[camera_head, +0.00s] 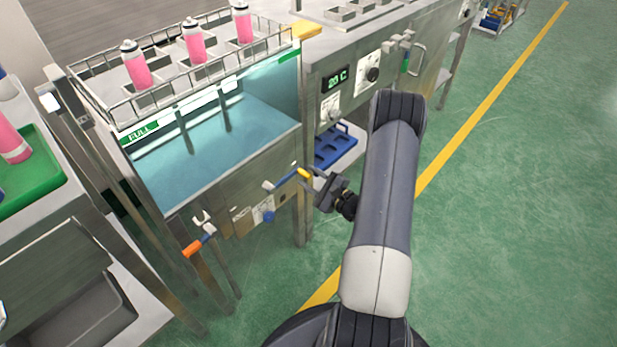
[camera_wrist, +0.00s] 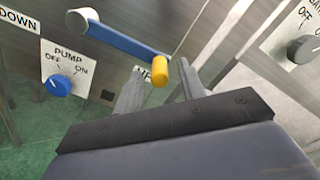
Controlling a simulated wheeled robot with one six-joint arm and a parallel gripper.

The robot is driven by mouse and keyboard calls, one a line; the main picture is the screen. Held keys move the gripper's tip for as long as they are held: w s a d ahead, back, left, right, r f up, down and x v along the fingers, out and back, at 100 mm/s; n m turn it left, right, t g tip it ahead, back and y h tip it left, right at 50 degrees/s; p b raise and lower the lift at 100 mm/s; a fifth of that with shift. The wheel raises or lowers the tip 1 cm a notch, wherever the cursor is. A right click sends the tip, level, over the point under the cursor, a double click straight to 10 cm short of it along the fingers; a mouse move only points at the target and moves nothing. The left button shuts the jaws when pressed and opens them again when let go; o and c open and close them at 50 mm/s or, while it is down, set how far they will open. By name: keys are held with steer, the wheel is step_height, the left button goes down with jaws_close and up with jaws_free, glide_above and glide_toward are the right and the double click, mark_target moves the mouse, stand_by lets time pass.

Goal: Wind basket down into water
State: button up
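The wire basket (camera_head: 95,90) with pink bottles (camera_head: 193,42) stands raised above the water (camera_head: 215,140) in the steel tank. A crank with a blue arm (camera_head: 286,180) and a yellow knob (camera_head: 304,173) is on the tank's front; the wrist view shows its blue arm (camera_wrist: 128,45) and yellow knob (camera_wrist: 160,94) closer. My gripper (camera_head: 314,182) is at the knob. In the wrist view its two fingers (camera_wrist: 160,88) are apart, with the yellow knob between them. Whether either finger touches the knob is unclear.
A blue pump dial (camera_wrist: 58,83) is left of the crank. An orange-handled lever (camera_head: 192,248) is on the tank's left front. A control panel (camera_head: 338,82) reading 20 C stands right. A green tray (camera_head: 45,190) sits left. Green floor is open at right.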

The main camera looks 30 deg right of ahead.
steer(key=shift+w+a, duration=0.2)
steer(key=shift+w, duration=0.25)
jaws_close()
stand_by(0.4)
